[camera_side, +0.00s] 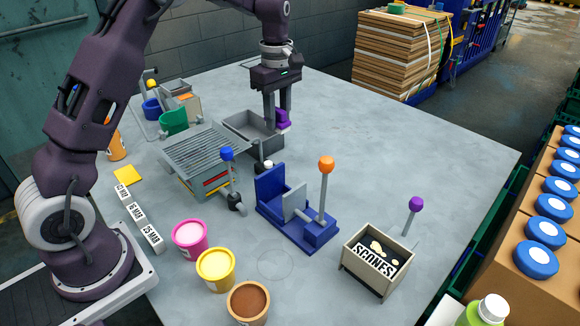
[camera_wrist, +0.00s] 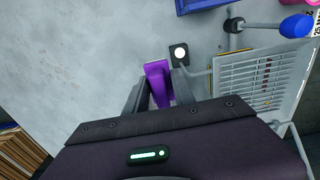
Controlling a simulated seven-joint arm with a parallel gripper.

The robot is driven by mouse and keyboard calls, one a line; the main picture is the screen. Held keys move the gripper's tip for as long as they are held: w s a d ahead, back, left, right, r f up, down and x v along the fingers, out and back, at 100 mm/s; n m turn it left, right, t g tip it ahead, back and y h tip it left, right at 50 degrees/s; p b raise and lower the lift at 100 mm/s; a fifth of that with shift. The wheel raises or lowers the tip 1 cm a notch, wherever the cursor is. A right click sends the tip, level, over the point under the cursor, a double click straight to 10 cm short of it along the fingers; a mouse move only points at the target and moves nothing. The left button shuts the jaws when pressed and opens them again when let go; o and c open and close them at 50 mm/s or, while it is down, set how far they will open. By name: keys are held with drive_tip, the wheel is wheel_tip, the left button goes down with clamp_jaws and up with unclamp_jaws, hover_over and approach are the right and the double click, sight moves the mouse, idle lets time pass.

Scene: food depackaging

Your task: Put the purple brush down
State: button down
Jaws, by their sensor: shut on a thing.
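The purple brush (camera_side: 283,118) is between the fingers of my gripper (camera_side: 278,122) in the side view. In the wrist view the purple brush (camera_wrist: 158,82) shows between the fingertips of my gripper (camera_wrist: 158,98). My gripper is shut on it and points down. In the side view the brush appears at the right end of a grey open tray (camera_side: 238,118). I cannot tell whether it touches the tray or the table. The lower part of the brush is hard to make out.
A grey slatted machine (camera_side: 203,160) with a blue-knobbed lever stands left of the tray. A blue press (camera_side: 296,224) with an orange-knobbed lever stands in front. A scones box (camera_side: 366,280) and several coloured tubs are nearer. The grey table (camera_side: 400,150) is clear to the right.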

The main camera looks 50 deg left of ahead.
sight(291, 167)
drive_tip(key=d+f, duration=0.1)
drive_tip(key=f, duration=0.2)
drive_tip(key=w+d+f, duration=0.1)
drive_tip(key=f, duration=0.3)
drive_tip(key=w+f, duration=0.1)
drive_tip(key=f, duration=0.3)
drive_tip(key=shift+d+f, duration=0.2)
drive_tip(key=shift+d, duration=0.2)
drive_tip(key=shift+f, duration=0.15)
drive_tip(key=c, duration=1.1)
unclamp_jaws()
drive_tip(key=shift+o, duration=0.2)
